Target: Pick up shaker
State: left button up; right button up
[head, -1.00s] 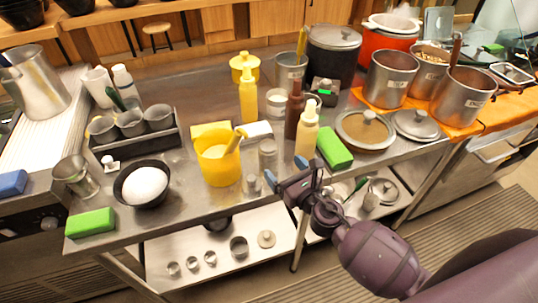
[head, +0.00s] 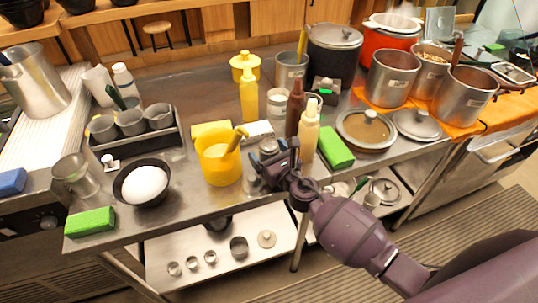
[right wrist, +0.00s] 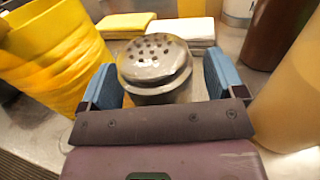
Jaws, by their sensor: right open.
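The metal shaker (right wrist: 155,62) with a holed, domed lid stands upright between the two blue fingers of my right gripper (right wrist: 160,80) in the right wrist view. The fingers are open, one on each side of it; a gap shows on the left side. In the head view the shaker's top (head: 268,146) shows just beyond my right gripper (head: 270,160), and its lower body is hidden. My left gripper is not in view.
A yellow container (head: 216,160) stands close on the left and a cream squeeze bottle (head: 309,132) close on the right. A brown bottle (head: 295,108) and green sponge (head: 335,148) are nearby. Folded cloths (right wrist: 185,30) lie behind the shaker.

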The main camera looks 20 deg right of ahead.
jog(key=c, duration=0.8)
jog(key=shift+r, duration=0.1)
notch_tip(320, 180, up, 10)
jog(key=p, duration=0.6)
jog(key=shift+f+p, duration=0.2)
jog(key=shift+p, duration=0.1)
notch_tip(320, 180, up, 10)
jog(key=shift+r+p, duration=0.1)
jog(key=shift+p, duration=0.85)
